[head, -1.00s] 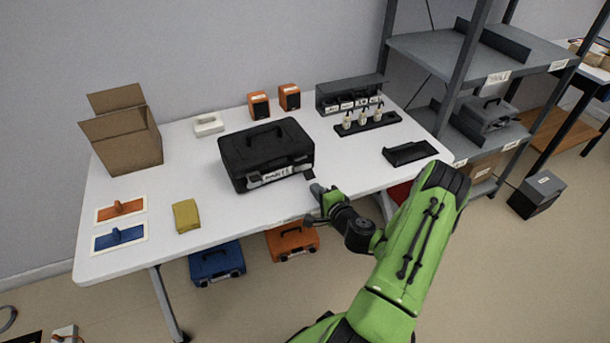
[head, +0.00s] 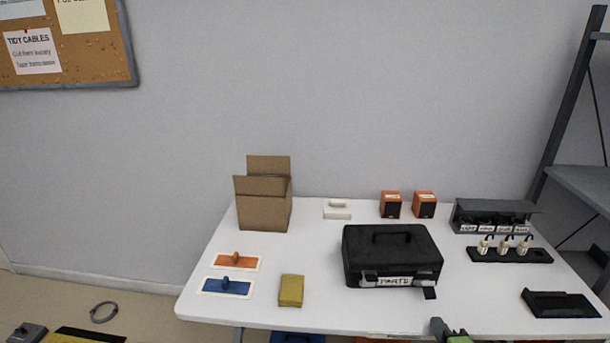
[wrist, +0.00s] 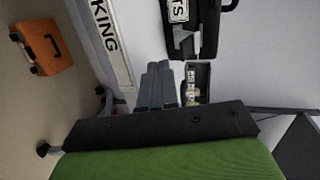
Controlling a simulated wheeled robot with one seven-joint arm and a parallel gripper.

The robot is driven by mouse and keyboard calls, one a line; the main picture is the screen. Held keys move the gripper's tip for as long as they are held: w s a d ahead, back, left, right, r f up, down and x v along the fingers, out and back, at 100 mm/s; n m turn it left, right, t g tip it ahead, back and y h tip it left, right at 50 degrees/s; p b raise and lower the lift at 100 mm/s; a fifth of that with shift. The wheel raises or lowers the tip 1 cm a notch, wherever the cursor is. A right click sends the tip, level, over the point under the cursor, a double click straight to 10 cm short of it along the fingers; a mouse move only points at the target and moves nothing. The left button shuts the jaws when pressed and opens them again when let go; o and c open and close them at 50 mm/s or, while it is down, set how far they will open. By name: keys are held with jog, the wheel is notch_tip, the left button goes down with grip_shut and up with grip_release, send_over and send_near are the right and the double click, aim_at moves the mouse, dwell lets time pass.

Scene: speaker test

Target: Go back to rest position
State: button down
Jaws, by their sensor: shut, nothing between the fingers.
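My gripper (head: 438,327) shows only in part at the bottom edge of the head view, by the table's front edge and just in front of the black case. In the wrist view the two grey fingers (wrist: 158,72) are together, with nothing held. The black case (head: 392,257), with a label reading "PARTS", stands closed on the white table (head: 340,312). It also shows in part at the top of the wrist view (wrist: 205,25). Most of my arm is outside the head view.
On the table stand a cardboard box (head: 264,210), two orange speakers (head: 391,205), a bottle rack (head: 510,255), a black tray (head: 560,304), orange and blue floats (head: 227,287) and a yellow pad (head: 291,291). Grey shelving (head: 580,185) rises at the right. An orange case (wrist: 45,47) is on the floor.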

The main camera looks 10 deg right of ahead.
jog(key=w+a+r+n+y, duration=0.1)
jog(key=a+n, duration=0.1)
jog(key=w+a+r+n+y, duration=0.1)
jog(key=a, duration=0.1)
jog(key=w+a+r+n+y, duration=0.1)
jog(key=a+n+y, duration=0.1)
jog(key=a, duration=0.1)
jog(key=shift+w+r+n, duration=0.1)
jog(key=shift+r+n, duration=0.2)
jog(key=shift+r, duration=0.05)
jog(key=s+a+r+n+g+y, duration=0.2)
jog(key=a+r+n+g, duration=0.15)
jog(key=a+n, duration=0.4)
jog(key=s+a+r+n+g+y, duration=0.2)
jog(key=a+n+g, duration=0.3)
jog(key=a, duration=0.5)
jog(key=s+a+r+n+h, duration=0.1)
jog(key=s+r+h, duration=0.2)
jog(key=s+r, duration=0.45)
jog(key=s+r+n+h, duration=0.15)
jog(key=s+r, duration=0.25)
jog(key=s, duration=0.6)
notch_tip(320, 180, up, 15)
jog(key=p, duration=1.5)
jog(key=shift+g, duration=0.45)
jog(key=shift+f+h, duration=0.15)
jog(key=shift+h, duration=0.1)
jog(key=shift+w+d, duration=0.1)
